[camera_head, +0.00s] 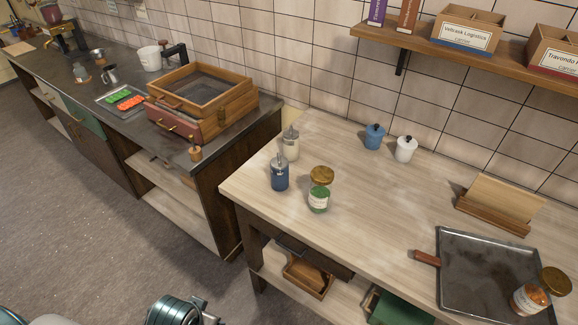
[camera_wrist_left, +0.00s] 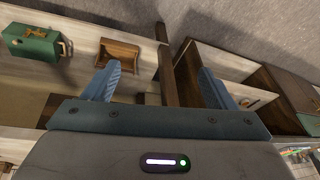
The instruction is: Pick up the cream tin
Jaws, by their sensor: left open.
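The cream tin (camera_head: 291,145), a small pale can with a metal top, stands upright on the light wooden worktop near its left end. A blue tin (camera_head: 279,176) of similar shape stands just in front of it. A glass jar (camera_head: 320,192) with a gold lid and green label stands to the right. My left gripper (camera_wrist_left: 158,75) is open and empty in the left wrist view, which shows lower shelves and floor, not the cream tin. In the head view only part of my arm shows at the bottom, away from the worktop. My right gripper is not in view.
A blue lidded pot (camera_head: 374,137) and a white lidded pot (camera_head: 405,149) stand near the wall. A dark tray (camera_head: 485,265) and a wooden stand (camera_head: 492,222) are at right. A wooden box (camera_head: 307,277) sits on the lower shelf. The worktop's middle is clear.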

